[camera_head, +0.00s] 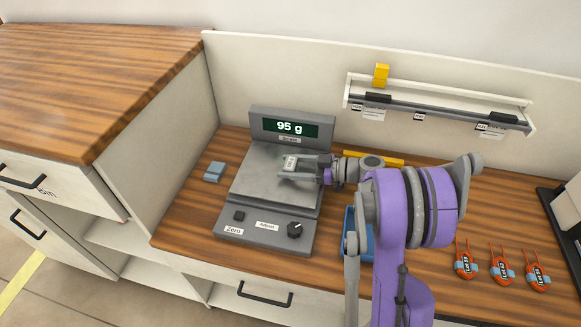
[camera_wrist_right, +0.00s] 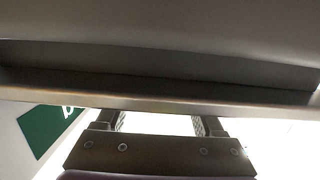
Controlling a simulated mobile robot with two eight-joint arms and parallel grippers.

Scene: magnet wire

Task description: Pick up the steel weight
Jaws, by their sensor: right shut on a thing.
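The steel weight (camera_head: 291,162) is a small grey piece with a pale label. It is at the right side of the scale's pan. My right gripper (camera_head: 300,166) comes in from the right and is shut on it; the fingers cover part of it. Whether the weight touches the pan cannot be told. In the right wrist view a broad grey metal surface (camera_wrist_right: 160,60) fills the top, with the finger bases (camera_wrist_right: 158,125) below it. My left gripper is not in view.
The scale (camera_head: 262,226) reads 95 g on its display (camera_head: 290,127). A small blue-grey block (camera_head: 214,171) lies left of it. A blue tray (camera_head: 349,232) is partly behind my right arm. Several orange wire coils (camera_head: 502,268) lie at right. A rail shelf (camera_head: 440,108) hangs behind.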

